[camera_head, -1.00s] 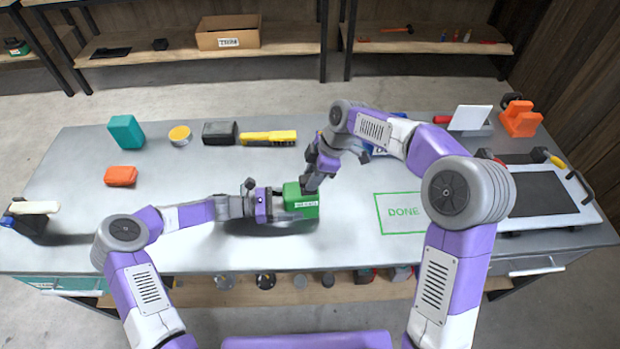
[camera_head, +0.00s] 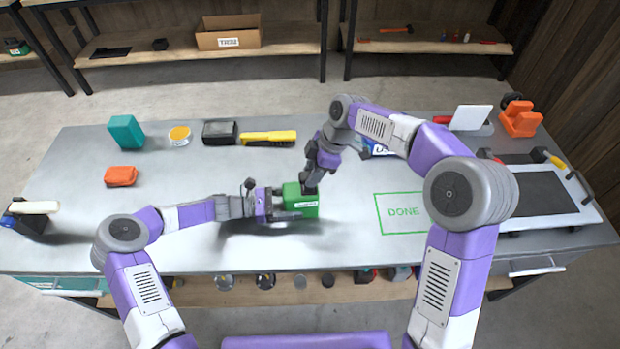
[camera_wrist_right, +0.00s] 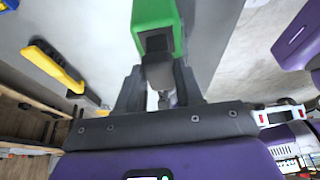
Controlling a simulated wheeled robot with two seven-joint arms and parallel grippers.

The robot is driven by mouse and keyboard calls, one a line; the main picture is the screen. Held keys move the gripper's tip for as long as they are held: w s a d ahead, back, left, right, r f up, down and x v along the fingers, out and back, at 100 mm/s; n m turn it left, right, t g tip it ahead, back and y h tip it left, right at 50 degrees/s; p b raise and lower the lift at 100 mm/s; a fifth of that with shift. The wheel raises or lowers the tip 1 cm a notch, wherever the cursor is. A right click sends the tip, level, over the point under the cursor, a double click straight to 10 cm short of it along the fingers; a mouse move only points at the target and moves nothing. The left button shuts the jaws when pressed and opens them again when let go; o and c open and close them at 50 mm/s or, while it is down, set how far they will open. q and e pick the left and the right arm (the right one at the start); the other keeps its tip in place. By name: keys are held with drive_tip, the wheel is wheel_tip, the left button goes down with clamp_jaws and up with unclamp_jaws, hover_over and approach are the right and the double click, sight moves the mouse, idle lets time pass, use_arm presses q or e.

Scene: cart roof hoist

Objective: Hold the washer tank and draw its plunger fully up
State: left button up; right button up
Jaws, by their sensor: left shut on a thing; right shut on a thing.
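The green washer tank (camera_head: 308,211) is near the front middle of the bench, with a white label on its side. My left gripper (camera_head: 288,204) is shut on it from the left. My right gripper (camera_head: 310,187) points down at the top of the tank and is shut on the plunger's dark handle. In the right wrist view the handle (camera_wrist_right: 159,72) sits between the two fingers, close to the tank's dark top, with the green tank body (camera_wrist_right: 152,12) beyond. How far the plunger is out is hard to tell.
A green "DONE" outline (camera_head: 404,212) lies on clear bench to the right. Behind stand a yellow brush (camera_head: 268,137), a black box (camera_head: 220,132), a yellow-topped tin (camera_head: 180,135) and a teal block (camera_head: 126,132). An orange block (camera_head: 121,175) lies left.

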drive_tip(key=shift+r, duration=0.8)
idle(0.4)
drive_tip(key=shift+r, duration=0.8)
idle(0.4)
drive_tip(key=shift+r, duration=0.5)
drive_tip(key=o, duration=1.1)
drive_tip(key=shift+f, duration=0.1)
drive_tip(key=v, duration=0.6)
